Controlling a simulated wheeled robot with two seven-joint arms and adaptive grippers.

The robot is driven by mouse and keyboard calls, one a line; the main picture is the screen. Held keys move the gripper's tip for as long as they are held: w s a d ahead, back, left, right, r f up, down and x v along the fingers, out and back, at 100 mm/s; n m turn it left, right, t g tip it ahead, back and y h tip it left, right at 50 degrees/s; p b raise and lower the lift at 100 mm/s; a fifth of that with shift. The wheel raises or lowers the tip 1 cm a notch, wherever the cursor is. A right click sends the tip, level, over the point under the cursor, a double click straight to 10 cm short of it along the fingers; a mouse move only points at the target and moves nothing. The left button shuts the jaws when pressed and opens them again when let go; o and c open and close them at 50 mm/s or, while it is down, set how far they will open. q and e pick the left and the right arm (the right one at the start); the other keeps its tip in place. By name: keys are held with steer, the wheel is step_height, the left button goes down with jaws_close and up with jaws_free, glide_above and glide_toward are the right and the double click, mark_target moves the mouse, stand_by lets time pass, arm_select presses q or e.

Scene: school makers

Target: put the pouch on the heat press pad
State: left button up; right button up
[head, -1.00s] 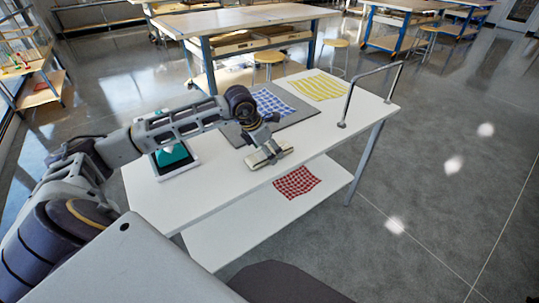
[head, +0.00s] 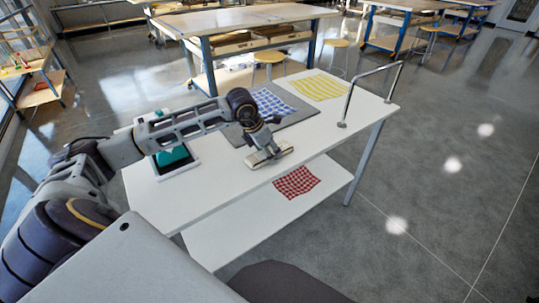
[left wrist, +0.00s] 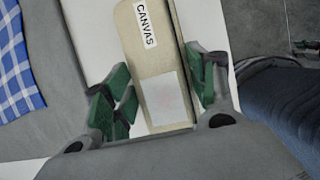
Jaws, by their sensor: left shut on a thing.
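A beige pouch (head: 284,151) with a label reading CANVAS is at the front edge of the white cart top. It also shows in the left wrist view (left wrist: 148,62), with a pale square patch. My left gripper (head: 262,150) is shut on it, with green fingers on both sides of it (left wrist: 160,92). Whether the pouch touches the cart top is hard to tell. A flat grey pad (head: 238,138), which looks like the heat press pad, lies just behind the gripper. A blue checked cloth (head: 272,103) lies on it. My right gripper is not in view.
A yellow striped cloth (head: 319,88) lies at the back right of the cart top (head: 222,182), near a metal handle (head: 348,104). A white-edged tray (head: 178,172) with a teal thing stands at the left. A red checked cloth (head: 297,182) is on the lower shelf.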

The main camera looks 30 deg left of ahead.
arm_select(q)
steer(key=shift+r, duration=0.15)
steer(key=shift+c, duration=0.3)
step_height(320, 180, up, 10)
stand_by(0.5)
steer(key=shift+s+f+p, duration=0.1)
steer(key=shift+f+p, duration=0.2)
steer(key=shift+p, duration=0.1)
stand_by(0.5)
